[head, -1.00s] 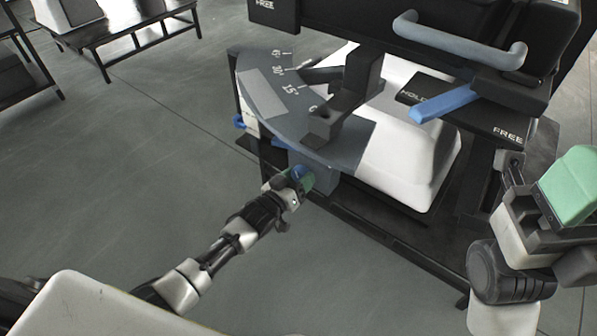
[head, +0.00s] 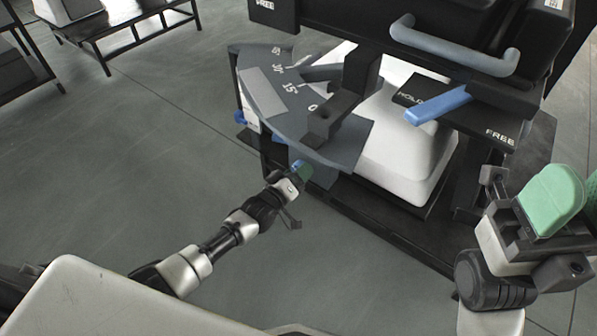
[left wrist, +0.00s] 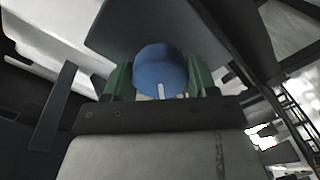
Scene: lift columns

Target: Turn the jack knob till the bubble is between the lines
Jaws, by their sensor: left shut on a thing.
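The blue jack knob (left wrist: 160,70) sits between the two green finger pads in the left wrist view, with a white mark on its lower rim. My left gripper (head: 301,171) is shut on it, below the front edge of the grey angle plate. In the head view only a sliver of blue shows at the fingertips. My right gripper (head: 572,195), with green pads, is at the right edge, away from the knob and partly cut off by the frame; whether it is open is unclear. I cannot make out a bubble or its lines in either view.
The grey angle plate (head: 262,106) carries degree marks and a dark arm (head: 335,115) above it. A blue lever (head: 438,104) lies by HOLD and FREE labels. A grey-blue handle (head: 455,50) is above. A dark table (head: 128,24) stands far left. The floor at left is clear.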

